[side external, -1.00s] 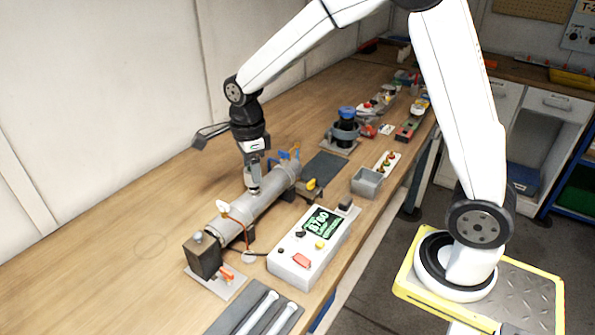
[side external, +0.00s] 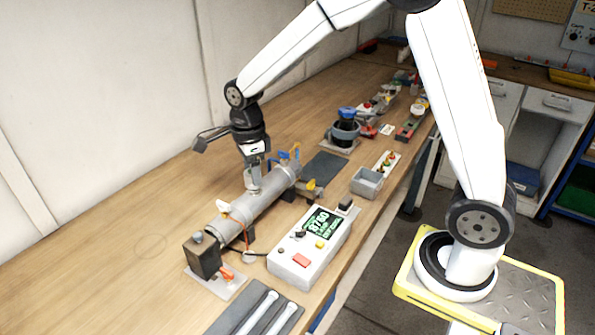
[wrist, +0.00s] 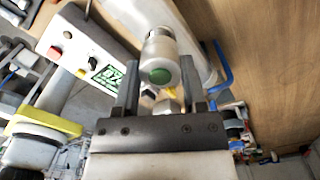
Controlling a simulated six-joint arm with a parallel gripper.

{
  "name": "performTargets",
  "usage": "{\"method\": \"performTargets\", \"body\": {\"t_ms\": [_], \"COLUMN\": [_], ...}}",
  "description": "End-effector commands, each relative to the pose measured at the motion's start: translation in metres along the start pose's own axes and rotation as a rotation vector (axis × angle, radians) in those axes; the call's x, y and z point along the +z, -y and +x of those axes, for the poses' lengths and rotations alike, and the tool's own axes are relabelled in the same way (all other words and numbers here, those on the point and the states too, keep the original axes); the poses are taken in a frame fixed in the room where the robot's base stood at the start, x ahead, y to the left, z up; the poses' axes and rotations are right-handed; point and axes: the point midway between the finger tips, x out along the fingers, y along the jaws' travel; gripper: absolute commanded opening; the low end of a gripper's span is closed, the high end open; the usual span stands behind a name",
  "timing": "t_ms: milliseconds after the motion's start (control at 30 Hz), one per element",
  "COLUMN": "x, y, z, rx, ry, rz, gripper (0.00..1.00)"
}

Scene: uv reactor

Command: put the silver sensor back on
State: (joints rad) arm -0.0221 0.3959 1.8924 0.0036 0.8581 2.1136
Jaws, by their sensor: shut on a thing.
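The silver sensor (wrist: 159,52) is a short metal cylinder with a green round end, held between the two dark fingers of my gripper (wrist: 160,75) in the wrist view. In the side view my gripper (side external: 254,172) points down over the grey reactor tube (side external: 266,200), shut on the sensor (side external: 253,183). The sensor stands about upright at the top of the tube, near its middle. I cannot tell whether its lower end is seated in the port or only touching it. The tube also shows behind the sensor in the wrist view (wrist: 188,28).
A white control box (side external: 300,262) with a green display stands in front of the tube. A dark end block (side external: 203,258) with wires is at the tube's near end. A grey bin (side external: 367,182), a dark mat (side external: 325,168) and a lamp tray (side external: 255,310) lie nearby. The bench's left side is clear.

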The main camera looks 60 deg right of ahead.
Motion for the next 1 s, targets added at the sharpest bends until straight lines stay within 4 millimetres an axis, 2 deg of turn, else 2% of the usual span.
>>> {"method": "performTargets", "body": {"t_ms": [967, 1000], "x": [0.0, 0.0], "y": [0.0, 0.0], "z": [0.018, 0.018], "rx": [0.0, 0.0], "ry": [0.0, 0.0], "rz": [0.0, 0.0], "gripper": [0.0, 0.57]}}
